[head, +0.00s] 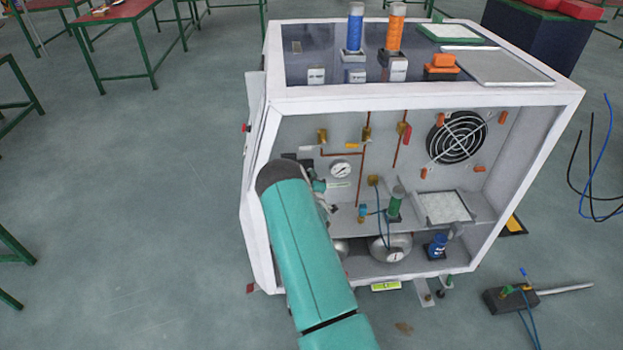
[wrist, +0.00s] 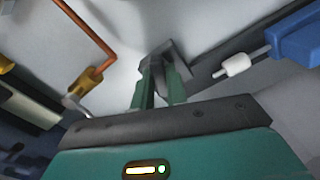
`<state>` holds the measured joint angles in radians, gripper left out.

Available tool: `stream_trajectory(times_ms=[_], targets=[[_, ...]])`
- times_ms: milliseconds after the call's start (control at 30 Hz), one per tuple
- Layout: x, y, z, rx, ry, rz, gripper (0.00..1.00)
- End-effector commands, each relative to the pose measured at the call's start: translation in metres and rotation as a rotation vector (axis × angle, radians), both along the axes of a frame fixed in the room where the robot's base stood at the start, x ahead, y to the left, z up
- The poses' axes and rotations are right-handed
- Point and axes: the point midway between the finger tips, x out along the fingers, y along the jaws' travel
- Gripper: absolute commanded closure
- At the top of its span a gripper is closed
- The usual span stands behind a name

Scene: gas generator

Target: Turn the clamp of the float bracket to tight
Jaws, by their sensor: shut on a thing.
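In the wrist view my gripper (wrist: 160,95) has its two green fingers closed around a small dark grey piece (wrist: 178,62), which looks like the clamp of the float bracket. The fingers cover most of it, so how far it is turned cannot be told. A dark bar (wrist: 262,32) runs diagonally beside it, up to the right. In the head view my teal arm reaches into the left part of the open white cabinet (head: 425,97) and hides the gripper and the clamp.
In the wrist view a copper pipe (wrist: 88,30) with a brass fitting is on the left, and a blue part (wrist: 298,42) with a white knob (wrist: 237,65) on the right. In the head view a gauge (head: 340,170), a green-topped valve (head: 395,203) and a fan (head: 457,138) sit inside the cabinet.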

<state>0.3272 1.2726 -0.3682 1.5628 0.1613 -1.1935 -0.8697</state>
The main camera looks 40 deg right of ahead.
Motion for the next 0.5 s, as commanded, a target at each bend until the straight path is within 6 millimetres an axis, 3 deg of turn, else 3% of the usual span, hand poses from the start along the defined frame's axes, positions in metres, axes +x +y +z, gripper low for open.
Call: stream_trajectory(times_ms=[500], targets=[[-0.0002, -0.0004, 0.0, 0.261, -0.181, -0.001, 1.0]])
